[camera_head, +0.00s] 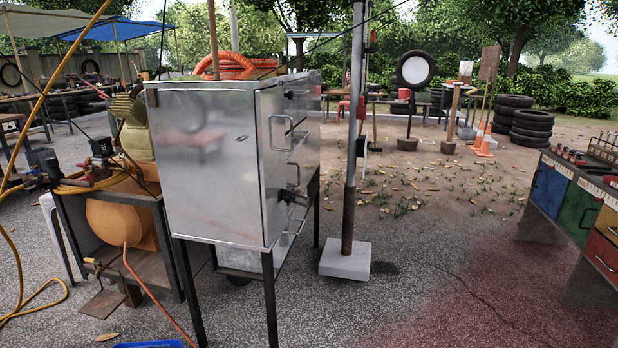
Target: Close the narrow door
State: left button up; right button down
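A shiny metal cabinet (205,165) stands on dark legs left of the middle. Its broad plain side faces me. Its narrower right-hand side, seen at a steep angle, carries handles: an upper bar handle (281,133) and a lower one (293,174). The panel with the upper handle (272,170) looks like a door; I cannot tell whether it is the narrow door or how far it stands open. A dark fitting (295,197) juts out near its lower edge. Neither of my grippers is in view.
A post in a pale concrete block (346,259) stands just right of the cabinet. A compressor cart (120,220) with a yellow hose is at the left. A bench with coloured drawers (577,212) is at the right. The paving between post and bench is clear.

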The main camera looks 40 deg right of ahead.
aim_at(269, 100)
jog(key=l+u, duration=0.2)
jog(key=l, duration=1.35)
